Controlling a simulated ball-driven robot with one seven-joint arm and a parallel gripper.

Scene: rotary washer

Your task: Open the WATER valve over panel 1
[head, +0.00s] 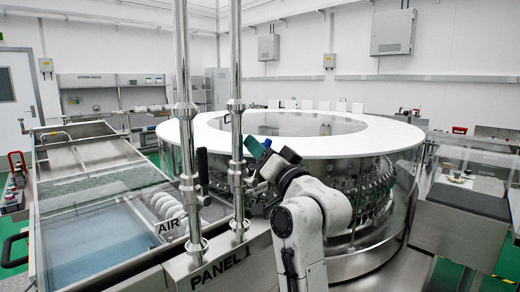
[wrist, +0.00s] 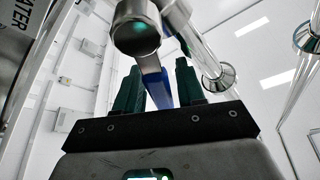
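The WATER valve shows in the wrist view as a round metal body (wrist: 137,30) with a blue lever (wrist: 157,88) coming down from it. The lever lies between the two teal fingers of my gripper (wrist: 158,68), with visible gaps on both sides, so the gripper looks open around it. A WATER label (wrist: 14,35) is at the upper left. In the head view my gripper (head: 259,149) is beside the right vertical pipe (head: 236,100), which hides part of the valve. The PANEL 1 sign (head: 218,270) is below.
The left vertical pipe (head: 183,90) carries a black handle (head: 202,165) over the AIR label (head: 168,226). The large round washer (head: 330,140) with a white rim stands just behind my arm. A glass-topped conveyor (head: 100,215) is at the left.

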